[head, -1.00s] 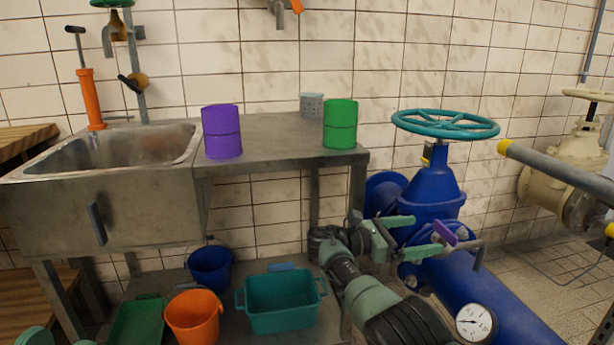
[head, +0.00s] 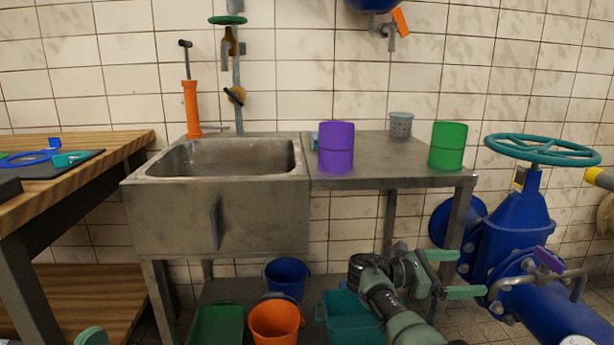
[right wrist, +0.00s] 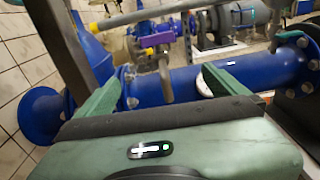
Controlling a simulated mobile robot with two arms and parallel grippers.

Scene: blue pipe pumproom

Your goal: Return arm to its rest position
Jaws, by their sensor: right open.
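My right arm reaches up from the bottom of the head view. Its gripper (head: 470,273) is open and empty, with its two green fingers pointing right. It is in front of the steel table's right leg, left of the blue valve body and apart from the purple lever (head: 548,259). In the right wrist view the open fingers (right wrist: 163,76) have the blue pipe (right wrist: 180,84) behind them, with the purple lever (right wrist: 158,40) farther off. A rounded green part at the bottom left looks like mine; my left gripper is not seen.
A steel table (head: 375,175) beside the sink (head: 222,200) carries a purple canister (head: 336,147) and a green canister (head: 447,146). An orange bucket (head: 275,322) and a teal tub (head: 346,318) stand below. A teal handwheel (head: 541,149) tops the valve at right.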

